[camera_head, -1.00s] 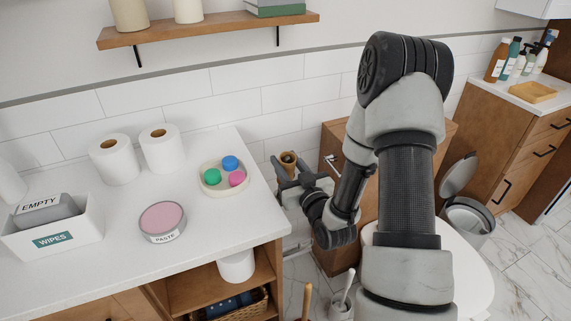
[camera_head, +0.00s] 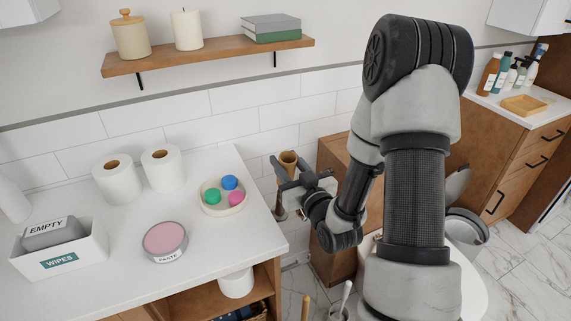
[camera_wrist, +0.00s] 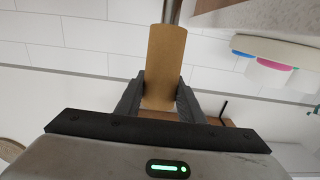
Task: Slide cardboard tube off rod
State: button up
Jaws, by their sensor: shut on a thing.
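A brown cardboard tube (camera_wrist: 165,62) stands between the two dark fingers of my gripper (camera_wrist: 158,100) in the wrist view. My gripper is shut on it. In the head view the tube (camera_head: 288,157) is upright, its open top showing above my gripper (camera_head: 290,177), beside the right end of the counter. In the wrist view, which looks upside down, a thin grey rod (camera_wrist: 172,10) shows at the tube's far end, in line with it. How much of the rod is inside the tube is hidden.
The white counter (camera_head: 110,285) holds two white rolls (camera_head: 118,180), a tray with coloured caps (camera_head: 224,208), a pink-topped paste tin (camera_head: 165,242) and a wipes bin (camera_head: 60,265). A wooden cabinet (camera_head: 333,170) stands close behind my gripper. A wall shelf (camera_head: 210,56) is above.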

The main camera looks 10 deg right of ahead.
jog(key=r+p, duration=0.1)
jog(key=r, duration=0.1)
jog(key=s+r+p, duration=0.1)
jog(key=r, duration=0.2)
jog(key=shift+s+d+r+p, duration=0.1)
jog(key=shift+r+p, duration=0.25)
jog(key=shift+p, duration=0.05)
jog(key=shift+r, duration=0.1)
